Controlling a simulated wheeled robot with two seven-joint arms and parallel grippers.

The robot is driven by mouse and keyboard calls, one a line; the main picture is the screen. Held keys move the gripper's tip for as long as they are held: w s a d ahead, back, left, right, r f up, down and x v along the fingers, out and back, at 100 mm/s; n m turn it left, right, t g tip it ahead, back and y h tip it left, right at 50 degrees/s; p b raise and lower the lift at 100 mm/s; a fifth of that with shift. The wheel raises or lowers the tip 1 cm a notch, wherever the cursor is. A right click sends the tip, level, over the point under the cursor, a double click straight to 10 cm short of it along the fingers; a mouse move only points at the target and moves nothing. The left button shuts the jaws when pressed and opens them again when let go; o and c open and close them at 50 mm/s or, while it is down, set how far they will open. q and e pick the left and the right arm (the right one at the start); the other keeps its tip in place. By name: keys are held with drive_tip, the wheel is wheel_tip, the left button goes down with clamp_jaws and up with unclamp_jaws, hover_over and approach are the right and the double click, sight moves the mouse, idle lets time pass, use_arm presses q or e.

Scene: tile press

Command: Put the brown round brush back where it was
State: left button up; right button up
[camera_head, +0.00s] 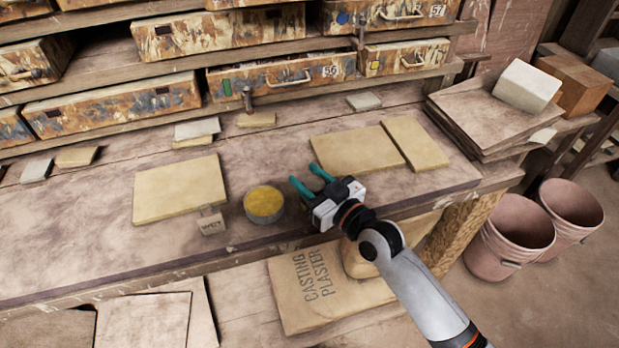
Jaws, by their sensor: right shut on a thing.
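My right gripper (311,181) reaches in from the lower right, over the front part of the workbench (285,170). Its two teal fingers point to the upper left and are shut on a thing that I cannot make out. I cannot pick out the brown round brush for certain anywhere in this view. A round tin (264,203) with a yellow top stands just left of the fingers, apart from them. My left gripper is not in view.
A small "WET" sign (211,222) stands left of the tin. Pale tan slabs (180,190) lie on the bench, two more (358,149) behind my gripper. Worn drawers (281,77) line the back. A casting plaster bag (318,285) lies below the front edge; pink buckets (516,237) stand right.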

drive_tip(key=o, duration=1.1)
drive_tip(key=shift+r, duration=0.2)
drive_tip(key=shift+b+v, duration=0.6)
drive_tip(key=shift+v, duration=5.45)
drive_tip(key=shift+f, duration=0.15)
